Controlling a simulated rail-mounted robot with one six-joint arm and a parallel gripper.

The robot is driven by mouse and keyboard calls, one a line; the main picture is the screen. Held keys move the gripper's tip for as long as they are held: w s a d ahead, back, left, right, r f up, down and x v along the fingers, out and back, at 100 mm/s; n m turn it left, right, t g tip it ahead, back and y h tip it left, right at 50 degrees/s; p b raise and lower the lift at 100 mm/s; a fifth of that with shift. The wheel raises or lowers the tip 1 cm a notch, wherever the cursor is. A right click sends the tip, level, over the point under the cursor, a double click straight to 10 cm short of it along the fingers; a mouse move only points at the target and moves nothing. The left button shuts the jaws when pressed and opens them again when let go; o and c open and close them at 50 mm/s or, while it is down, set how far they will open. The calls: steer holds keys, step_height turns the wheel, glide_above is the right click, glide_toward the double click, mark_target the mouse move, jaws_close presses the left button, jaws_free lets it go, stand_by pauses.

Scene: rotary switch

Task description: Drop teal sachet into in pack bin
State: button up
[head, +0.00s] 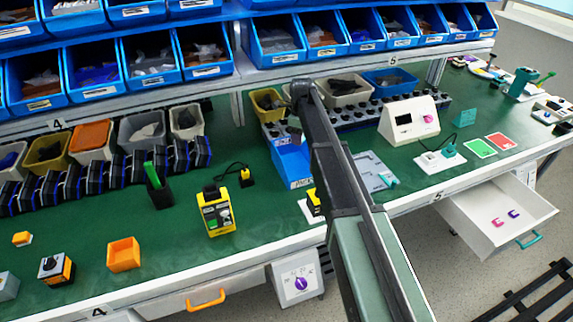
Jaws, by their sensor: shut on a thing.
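A blue bin (290,161) with a white label on its front stands on the green bench, left of my arm; the label appears to read "pack". My gripper (294,134) is a small dark shape hanging from the far end of my arm, over the back part of this bin. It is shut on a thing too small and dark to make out. I cannot pick out the teal sachet; my arm and gripper cover part of the bin and its inside.
A yellow bin (267,104) stands just behind the blue bin. A yellow-black device (216,210) and an orange box (123,254) stand to the left. A white control box (409,119) is at right. An open drawer (497,214) juts out below the bench.

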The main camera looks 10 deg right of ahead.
step_height(320, 180, down, 6)
steer(key=b, duration=0.5)
steer(key=shift+r, duration=0.1)
steer(key=o, duration=1)
step_height(320, 180, up, 11)
steer(key=p, duration=1)
steer(key=shift+r+p, duration=0.1)
steer(key=shift+p, duration=0.25)
steer(key=shift+f, duration=0.2)
